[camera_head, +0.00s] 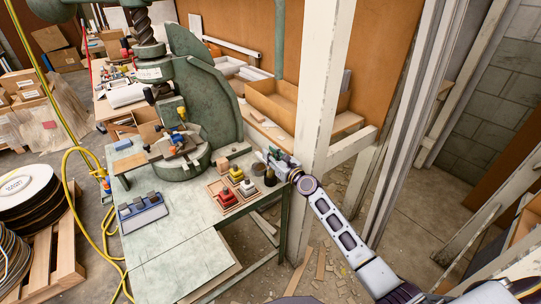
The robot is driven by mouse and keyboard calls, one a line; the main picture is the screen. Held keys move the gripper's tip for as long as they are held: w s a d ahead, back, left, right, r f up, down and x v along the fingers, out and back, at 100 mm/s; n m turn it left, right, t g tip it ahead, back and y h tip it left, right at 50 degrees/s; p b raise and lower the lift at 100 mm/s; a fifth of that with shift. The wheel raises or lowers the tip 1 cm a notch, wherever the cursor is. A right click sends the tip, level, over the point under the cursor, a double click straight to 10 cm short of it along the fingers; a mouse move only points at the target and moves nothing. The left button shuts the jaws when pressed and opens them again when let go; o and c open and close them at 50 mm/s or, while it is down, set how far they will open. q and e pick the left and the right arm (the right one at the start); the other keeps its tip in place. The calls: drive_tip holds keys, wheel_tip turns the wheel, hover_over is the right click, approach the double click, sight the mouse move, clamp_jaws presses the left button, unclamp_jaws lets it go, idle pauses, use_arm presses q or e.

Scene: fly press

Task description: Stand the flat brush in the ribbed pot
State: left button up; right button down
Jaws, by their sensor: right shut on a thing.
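My right gripper (279,160) reaches over the far right corner of the green workbench (180,255), its arm coming in from the lower right. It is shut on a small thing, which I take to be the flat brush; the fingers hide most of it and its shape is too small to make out. Two small dark pots stand on the bench just below the gripper: one (259,169) to the left, one (270,178) nearer. I cannot tell which is ribbed. My left gripper is out of view.
Wooden trays with red (227,196) and yellow (237,174) stepped pieces stand left of the pots. The green fly press (180,150) rises behind. A blue tray (142,212) lies at the left. A white post (322,90) stands close right of the gripper. The bench front is clear.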

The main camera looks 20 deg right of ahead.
idle(0.4)
drive_tip(key=c, duration=1.3)
unclamp_jaws()
drive_tip(key=shift+o, duration=0.2)
drive_tip(key=shift+s+f, duration=0.1)
drive_tip(key=v, duration=1.1)
drive_tip(key=shift+s+d, duration=0.15)
drive_tip(key=shift+s, duration=0.25)
